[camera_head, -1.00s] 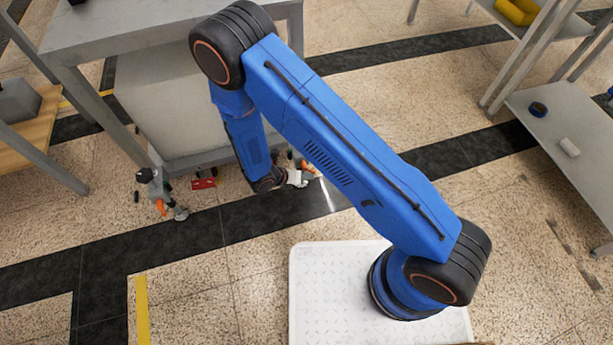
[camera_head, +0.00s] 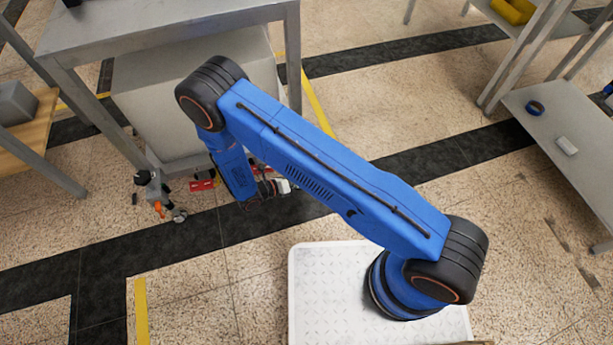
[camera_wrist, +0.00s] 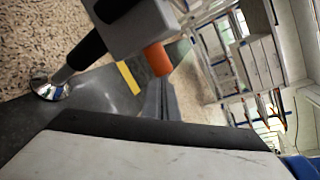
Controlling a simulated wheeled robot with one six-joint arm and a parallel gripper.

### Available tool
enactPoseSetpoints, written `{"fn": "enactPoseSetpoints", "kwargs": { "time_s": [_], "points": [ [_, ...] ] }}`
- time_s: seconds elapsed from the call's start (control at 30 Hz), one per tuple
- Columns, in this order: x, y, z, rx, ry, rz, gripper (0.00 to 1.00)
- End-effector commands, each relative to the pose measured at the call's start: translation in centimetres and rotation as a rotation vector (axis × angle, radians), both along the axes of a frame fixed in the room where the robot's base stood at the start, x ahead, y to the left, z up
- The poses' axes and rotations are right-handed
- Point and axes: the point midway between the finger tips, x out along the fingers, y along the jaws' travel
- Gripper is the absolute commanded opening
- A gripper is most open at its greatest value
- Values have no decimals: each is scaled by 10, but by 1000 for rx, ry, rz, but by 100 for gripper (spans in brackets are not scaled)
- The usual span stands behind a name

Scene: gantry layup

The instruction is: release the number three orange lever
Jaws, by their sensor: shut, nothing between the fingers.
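In the head view a small grey and black fitting with an orange lever (camera_head: 159,209) and a shiny round foot stands low at the left, beside the cabinet base. The wrist view shows an orange cylindrical lever (camera_wrist: 158,60) on a grey block close up, with a black rod and a shiny foot. I cannot read a number on either, nor tell whether both are the same fitting. My gripper (camera_head: 284,187) is low near the cabinet's front, right of the left fitting and mostly hidden by my arm. It is shut and empty; no contact with a lever can be made out.
The grey cabinet (camera_head: 200,105) stands under a grey table (camera_head: 165,35) behind my gripper. A red item (camera_head: 203,184) lies at its foot. A shelf (camera_head: 545,125) stands at the right. The speckled floor (camera_head: 200,285) in front is largely open.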

Motion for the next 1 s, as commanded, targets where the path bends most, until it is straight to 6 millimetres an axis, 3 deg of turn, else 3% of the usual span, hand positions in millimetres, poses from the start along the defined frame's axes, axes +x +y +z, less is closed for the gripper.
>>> {"fn": "enactPoseSetpoints", "kwargs": {
  "time_s": [0.23, 1.0],
  "points": [
    [1, -3, 2, -172, -49, 1, 0],
    [2, -7, 6, -161, -46, 0, 0]
  ]
}}
